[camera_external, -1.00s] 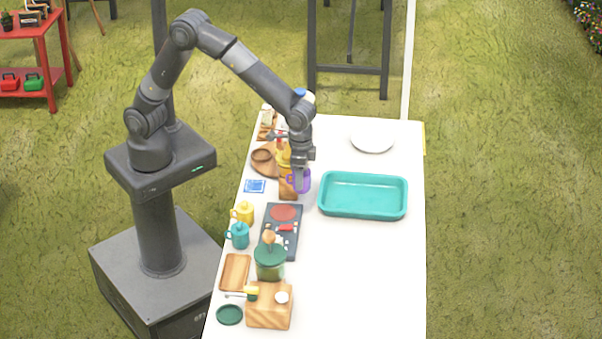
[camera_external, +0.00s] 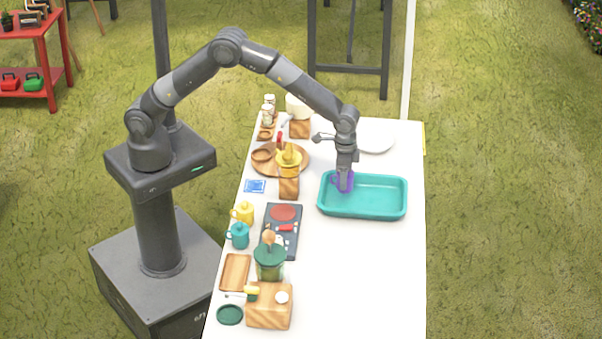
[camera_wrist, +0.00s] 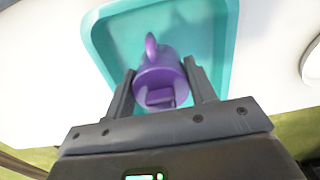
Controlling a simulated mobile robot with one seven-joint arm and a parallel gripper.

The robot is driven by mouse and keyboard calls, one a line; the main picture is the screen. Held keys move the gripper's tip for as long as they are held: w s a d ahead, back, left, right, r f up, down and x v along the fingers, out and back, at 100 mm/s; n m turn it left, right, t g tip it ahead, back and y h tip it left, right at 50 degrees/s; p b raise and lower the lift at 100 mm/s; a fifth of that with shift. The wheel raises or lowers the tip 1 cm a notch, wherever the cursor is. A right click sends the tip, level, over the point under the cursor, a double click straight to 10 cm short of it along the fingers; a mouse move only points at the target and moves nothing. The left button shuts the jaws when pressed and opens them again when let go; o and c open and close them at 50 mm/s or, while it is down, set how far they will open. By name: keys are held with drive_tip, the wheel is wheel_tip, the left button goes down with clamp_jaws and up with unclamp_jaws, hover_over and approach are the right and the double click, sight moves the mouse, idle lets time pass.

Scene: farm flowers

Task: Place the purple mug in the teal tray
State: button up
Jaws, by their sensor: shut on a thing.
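The purple mug (camera_external: 337,181) is held in my gripper (camera_external: 345,188) over the left part of the teal tray (camera_external: 378,212). In the wrist view the purple mug (camera_wrist: 158,70) sits between the two fingers of my gripper (camera_wrist: 162,88), with its handle pointing away from the gripper. The teal tray (camera_wrist: 105,40) lies behind and below the mug in that view. I cannot tell whether the mug touches the tray floor. The rest of the tray is empty.
A white plate (camera_external: 377,141) lies behind the tray. To the left stand a wooden board (camera_external: 300,166) with yellow items, a wooden block (camera_external: 289,189), a cooktop (camera_external: 290,243), a yellow mug (camera_external: 243,212) and a teal mug (camera_external: 238,236). The table front right is clear.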

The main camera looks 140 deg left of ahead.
drive_tip(key=shift+f, duration=1.95)
drive_tip(key=shift+f, duration=0.1)
drive_tip(key=o, duration=1)
